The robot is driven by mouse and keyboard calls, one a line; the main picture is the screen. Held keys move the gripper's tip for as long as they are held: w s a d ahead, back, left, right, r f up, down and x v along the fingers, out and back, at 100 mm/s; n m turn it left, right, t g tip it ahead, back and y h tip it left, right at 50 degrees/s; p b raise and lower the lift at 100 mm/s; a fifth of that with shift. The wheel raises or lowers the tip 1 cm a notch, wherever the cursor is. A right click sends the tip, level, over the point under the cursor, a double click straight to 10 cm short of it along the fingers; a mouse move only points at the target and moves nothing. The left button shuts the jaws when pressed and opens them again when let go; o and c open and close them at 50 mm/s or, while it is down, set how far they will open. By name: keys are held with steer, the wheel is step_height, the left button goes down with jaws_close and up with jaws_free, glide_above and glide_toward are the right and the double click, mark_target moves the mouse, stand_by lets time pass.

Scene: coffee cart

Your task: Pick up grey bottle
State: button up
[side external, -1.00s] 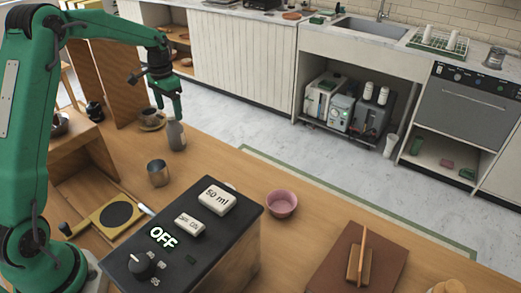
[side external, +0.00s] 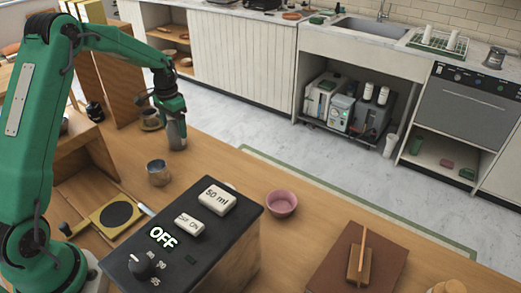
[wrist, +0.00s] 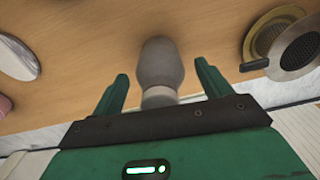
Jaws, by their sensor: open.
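The grey bottle (side external: 176,137) stands upright on the wooden counter in the side view, its upper part hidden by my gripper (side external: 175,115). In the wrist view the grey bottle (wrist: 160,68) lies between the two green fingers of my gripper (wrist: 163,85). The fingers are open, with a gap between each finger and the bottle. My gripper points down over the bottle.
A metal cup (side external: 158,173) stands in front of the bottle, and a dark cup on a saucer (side external: 152,125) stands behind it to the left. A pink bowl (side external: 281,204) and a black control box (side external: 180,245) marked OFF are nearer the camera. The counter right of the bottle is clear.

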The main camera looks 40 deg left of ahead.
stand_by(0.5)
steer(key=c, duration=1.3)
steer(key=shift+o, duration=0.2)
steer(key=shift+r, duration=0.15)
steer(key=shift+r, duration=0.6)
steer(key=r, duration=0.1)
steer(key=d+r, duration=0.1)
steer(key=r, duration=0.1)
steer(key=shift+r, duration=0.1)
steer(key=s+d+r, duration=0.2)
steer(key=d+r, duration=0.4)
steer(key=d, duration=0.4)
steer(key=shift+d+r, duration=0.15)
steer(key=shift+d, duration=0.15)
